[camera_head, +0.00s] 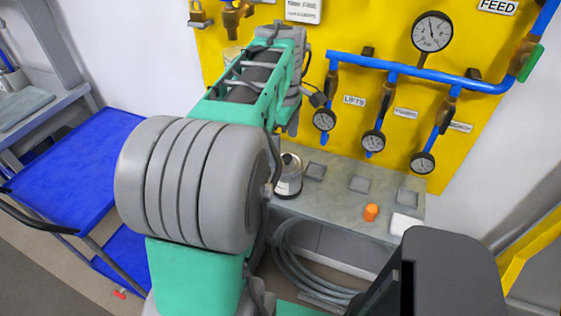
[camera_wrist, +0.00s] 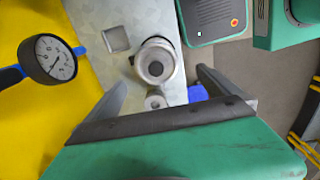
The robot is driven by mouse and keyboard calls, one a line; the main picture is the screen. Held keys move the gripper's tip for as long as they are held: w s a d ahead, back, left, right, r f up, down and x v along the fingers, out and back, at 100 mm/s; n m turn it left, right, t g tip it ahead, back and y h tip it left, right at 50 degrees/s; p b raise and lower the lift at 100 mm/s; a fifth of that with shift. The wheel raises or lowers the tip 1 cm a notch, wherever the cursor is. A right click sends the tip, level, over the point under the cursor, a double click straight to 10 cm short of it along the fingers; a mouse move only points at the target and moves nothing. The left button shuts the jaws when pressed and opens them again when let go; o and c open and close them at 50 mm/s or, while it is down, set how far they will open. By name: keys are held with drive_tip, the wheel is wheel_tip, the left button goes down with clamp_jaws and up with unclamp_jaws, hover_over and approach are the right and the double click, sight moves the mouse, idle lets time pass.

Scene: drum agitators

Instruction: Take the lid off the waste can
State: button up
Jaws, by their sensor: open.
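The waste can (camera_head: 289,177) is a small metal can with a pale label, standing upright on the grey bench top beside my arm, which partly covers it. I cannot tell the lid's edge from the can's. My gripper (camera_wrist: 161,77) is open and empty, with one finger on each side of the can in the picture. The gap between fingers and can is unclear. My arm hides the gripper in the head view.
The bench (camera_head: 335,195) also holds square grey pads, an orange cap (camera_head: 371,212) and a white block (camera_head: 406,224). Behind rises a yellow panel (camera_head: 375,60) with blue pipes and gauges. A blue cart (camera_head: 75,165) stands left.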

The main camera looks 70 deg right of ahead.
sight(287, 156)
drive_tip(key=f, duration=0.5)
drive_tip(key=shift+s+d+f+p, duration=0.1)
drive_tip(key=shift+s+d+p, duration=0.15)
drive_tip(key=shift+s+p, duration=0.1)
drive_tip(key=shift+c, duration=0.4)
drive_tip(key=c, duration=1.4)
